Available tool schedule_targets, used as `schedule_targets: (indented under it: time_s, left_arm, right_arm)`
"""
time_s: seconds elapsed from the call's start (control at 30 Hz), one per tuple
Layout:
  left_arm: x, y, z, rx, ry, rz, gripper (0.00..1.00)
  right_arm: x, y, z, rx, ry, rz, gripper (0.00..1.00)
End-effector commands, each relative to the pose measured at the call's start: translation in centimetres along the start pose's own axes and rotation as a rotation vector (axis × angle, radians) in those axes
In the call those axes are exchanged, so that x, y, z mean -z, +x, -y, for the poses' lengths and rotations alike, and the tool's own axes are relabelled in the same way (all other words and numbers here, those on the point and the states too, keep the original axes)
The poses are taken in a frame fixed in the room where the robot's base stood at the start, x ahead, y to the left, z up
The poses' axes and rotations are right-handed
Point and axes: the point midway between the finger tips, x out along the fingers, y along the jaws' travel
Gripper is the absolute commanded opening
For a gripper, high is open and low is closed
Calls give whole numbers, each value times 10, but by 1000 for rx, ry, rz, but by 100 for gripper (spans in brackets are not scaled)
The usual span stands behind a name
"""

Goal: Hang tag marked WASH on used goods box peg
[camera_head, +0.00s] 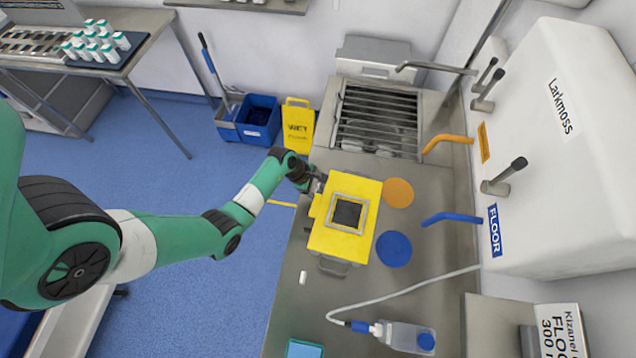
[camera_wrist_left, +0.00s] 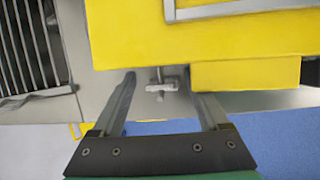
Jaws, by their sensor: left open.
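A yellow box (camera_head: 361,240) with a grey-framed opening in its top stands on the steel counter. A small metal peg (camera_wrist_left: 161,87) sticks out from its near side in the left wrist view. A flat yellow block or panel (camera_wrist_left: 245,76) sits beside the peg; I see no WASH lettering on it and cannot tell whether it is a tag. My left gripper (camera_wrist_left: 160,80) is open, its fingers on either side of the peg, with nothing clearly gripped. In the head view the left gripper (camera_head: 316,183) is at the box's left edge. My right gripper is not in view.
A slatted sink grate (camera_head: 376,122) lies behind the box. Orange (camera_head: 398,193) and blue (camera_head: 394,249) discs lie to its right. A clear bottle with a hose (camera_head: 405,337) and a small white item (camera_head: 303,277) lie in front. A white tank (camera_head: 560,150) borders the right.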

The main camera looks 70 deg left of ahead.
Motion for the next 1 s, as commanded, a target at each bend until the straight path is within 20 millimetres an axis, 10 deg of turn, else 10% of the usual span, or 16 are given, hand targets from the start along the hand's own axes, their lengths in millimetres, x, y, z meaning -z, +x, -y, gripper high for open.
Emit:
schedule_targets:
  time_s: [0.6, 1.0]
  left_arm:
    - [0, -110, -1, -3, 0, 1, 78]
    - [0, -116, 0, 0, 0, 0, 78]
  right_arm:
    - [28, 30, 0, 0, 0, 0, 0]
    - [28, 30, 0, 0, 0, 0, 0]
